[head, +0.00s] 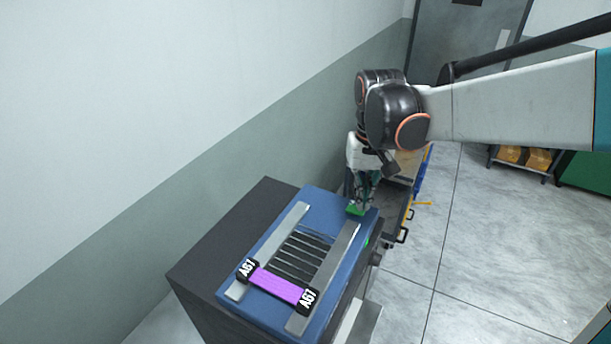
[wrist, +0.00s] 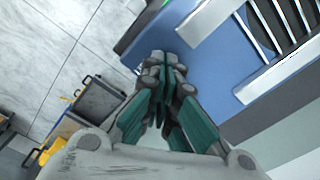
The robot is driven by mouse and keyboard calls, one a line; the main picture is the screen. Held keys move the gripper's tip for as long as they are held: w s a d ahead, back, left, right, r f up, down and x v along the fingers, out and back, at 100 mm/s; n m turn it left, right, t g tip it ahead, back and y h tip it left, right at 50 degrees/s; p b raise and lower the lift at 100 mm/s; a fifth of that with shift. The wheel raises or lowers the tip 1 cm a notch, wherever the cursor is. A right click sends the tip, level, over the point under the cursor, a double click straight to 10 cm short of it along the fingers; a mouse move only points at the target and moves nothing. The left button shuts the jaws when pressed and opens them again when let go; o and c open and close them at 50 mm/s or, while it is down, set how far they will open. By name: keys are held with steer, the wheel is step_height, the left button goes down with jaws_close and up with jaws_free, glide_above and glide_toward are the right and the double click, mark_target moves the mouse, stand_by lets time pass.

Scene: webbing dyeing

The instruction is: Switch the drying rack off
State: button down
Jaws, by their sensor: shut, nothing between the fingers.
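The drying rack (head: 318,228) is a blue unit with a dark slatted grille and two pale metal rails, on a dark cabinet. A purple webbing strip (head: 275,285) with black "AG7" ends lies across the rails. A bright green piece (head: 355,209), apparently the switch, is at the rack's far right corner. My gripper (head: 363,200) is shut and empty, pointing down at this piece; contact cannot be told. In the wrist view, the shut fingertips (wrist: 164,56) are over the blue top (wrist: 205,65), and the fingers hide whatever lies beneath them.
A small green patch (head: 366,241) shows on the rack's right side. Behind the rack is a dark cart (head: 394,228) with a handle and yellow and blue parts. A wall is close on the left. Open grey floor (head: 475,240) lies to the right, with a shelf of boxes (head: 523,156) farther back.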

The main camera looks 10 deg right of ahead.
steer(key=shift+f+b, duration=0.85)
steer(key=shift+f, duration=0.3)
stand_by(0.5)
steer(key=shift+s+a+r+p, duration=0.1)
steer(key=shift+r+p, duration=1.1)
steer(key=shift+r, duration=0.6)
steer(key=shift+s+a+r+p, duration=0.1)
steer(key=shift+r+p, duration=1.05)
steer(key=shift+r, duration=0.6)
steer(key=shift+w+d, duration=0.1)
steer(key=shift+w, duration=0.05)
